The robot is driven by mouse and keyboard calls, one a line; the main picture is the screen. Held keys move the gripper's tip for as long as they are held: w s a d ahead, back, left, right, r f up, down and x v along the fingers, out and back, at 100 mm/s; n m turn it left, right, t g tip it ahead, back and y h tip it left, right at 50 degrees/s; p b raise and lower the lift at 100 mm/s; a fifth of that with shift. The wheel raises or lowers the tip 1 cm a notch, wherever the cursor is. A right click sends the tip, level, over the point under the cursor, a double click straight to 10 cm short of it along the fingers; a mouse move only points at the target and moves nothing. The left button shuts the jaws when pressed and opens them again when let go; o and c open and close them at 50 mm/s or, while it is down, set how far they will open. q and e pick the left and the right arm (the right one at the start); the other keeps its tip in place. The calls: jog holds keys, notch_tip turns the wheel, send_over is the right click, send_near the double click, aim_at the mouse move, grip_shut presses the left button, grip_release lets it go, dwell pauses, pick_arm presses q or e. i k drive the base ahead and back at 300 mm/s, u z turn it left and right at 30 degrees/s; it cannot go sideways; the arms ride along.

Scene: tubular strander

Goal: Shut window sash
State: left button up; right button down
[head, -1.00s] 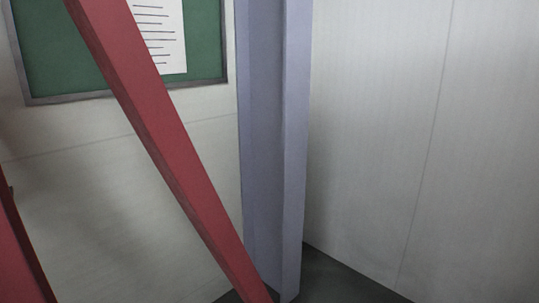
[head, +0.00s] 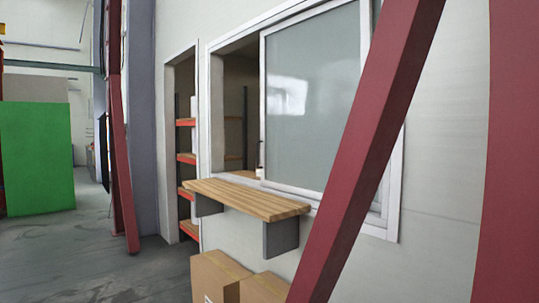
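The window sash (head: 308,98) is a white-framed pane of greyish glass in a white window frame (head: 393,200) on the pale wall at the centre right. It is slid toward the right, and a narrow opening (head: 235,115) shows on the left, with the dim room behind. The sash's right part is hidden behind a slanting red beam. A small dark mark, perhaps a handle, is on the sash's left edge. Neither of my grippers is in view.
A wooden ledge (head: 247,197) on dark brackets juts out below the window, with cardboard boxes (head: 236,280) under it. A red slanting beam (head: 375,140) crosses in front. A doorway with orange shelves (head: 186,158) is left of the window. Grey floor (head: 75,250) is clear at left.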

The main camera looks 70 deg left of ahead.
aim_at(366, 13)
jog(key=u, duration=2.35)
